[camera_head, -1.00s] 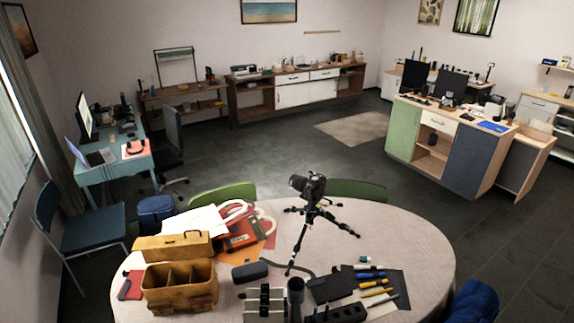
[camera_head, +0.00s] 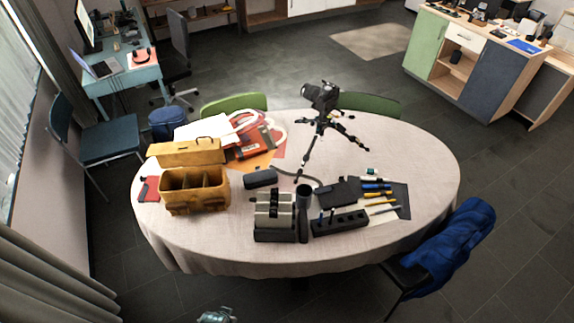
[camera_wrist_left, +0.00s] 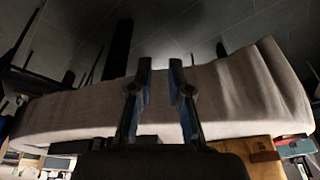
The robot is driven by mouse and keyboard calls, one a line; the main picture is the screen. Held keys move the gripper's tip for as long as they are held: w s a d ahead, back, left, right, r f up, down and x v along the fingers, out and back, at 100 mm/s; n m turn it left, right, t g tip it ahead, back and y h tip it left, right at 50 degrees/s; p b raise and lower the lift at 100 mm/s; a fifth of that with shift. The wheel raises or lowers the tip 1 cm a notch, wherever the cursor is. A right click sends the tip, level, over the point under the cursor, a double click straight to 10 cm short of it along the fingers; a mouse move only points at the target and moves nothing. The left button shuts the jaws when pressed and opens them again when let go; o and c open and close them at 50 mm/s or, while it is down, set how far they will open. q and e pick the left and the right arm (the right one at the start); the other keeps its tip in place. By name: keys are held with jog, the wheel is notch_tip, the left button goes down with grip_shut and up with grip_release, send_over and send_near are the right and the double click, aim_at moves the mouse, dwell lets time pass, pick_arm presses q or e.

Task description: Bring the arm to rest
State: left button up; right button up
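My left gripper (camera_wrist_left: 161,72) shows in the left wrist view with its two fingers apart and nothing between them. The pale cloth of the table (camera_wrist_left: 235,95) lies across that view behind the fingers. In the head view the round table (camera_head: 200,240) bears a black camera on a tripod (camera_head: 322,112), standing upright at the back. Neither gripper can be made out clearly in the head view; a small grey-green part is cut off at its bottom edge. My right gripper is not in view.
An open tan case (camera_head: 195,193), a grey block device (camera_head: 273,222), a dark cup (camera_head: 303,215) and several pens stand or lie on the table. A chair with a blue jacket (camera_head: 452,245) is at the right. Floor in front is clear.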

pick_arm(q)
jog(key=s+a+f+g, duration=0.1)
jog(key=s+f, duration=0.3)
jog(key=f, duration=0.8)
jog(key=s+f, duration=0.4)
jog(key=f, duration=0.7)
jog(key=s+a+f+g+b, duration=0.1)
jog(key=s+a+f, duration=0.1)
jog(key=s+f, duration=0.7)
jog(key=s, duration=0.4)
jog(key=shift+a, duration=0.25)
